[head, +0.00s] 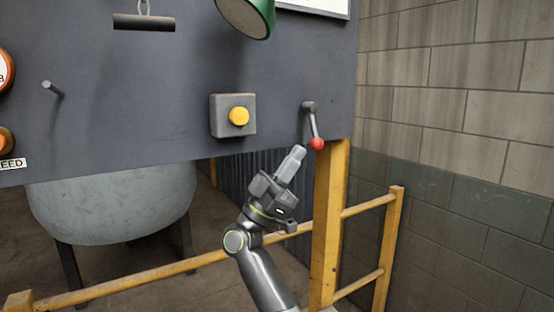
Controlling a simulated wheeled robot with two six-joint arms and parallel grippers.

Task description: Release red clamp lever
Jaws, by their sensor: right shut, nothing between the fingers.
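The red clamp lever (314,128) is on the lower right of the dark grey panel. It has a grey pivot at the top, a thin grey arm hanging down with a slight slant to the right, and a red ball knob (317,144) at its lower end. My right gripper (297,153) is shut and empty, with its fingertips just left of and slightly below the knob in the picture. A small gap shows between the fingertips and the knob. My left gripper is not in view.
A yellow push button (239,116) in a grey box sits left of the lever. A green lamp shade (247,16) hangs above. A yellow post (328,220) and railing (370,205) stand below the lever. A block wall (460,120) is at right; a grey tank (115,205) is under the panel.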

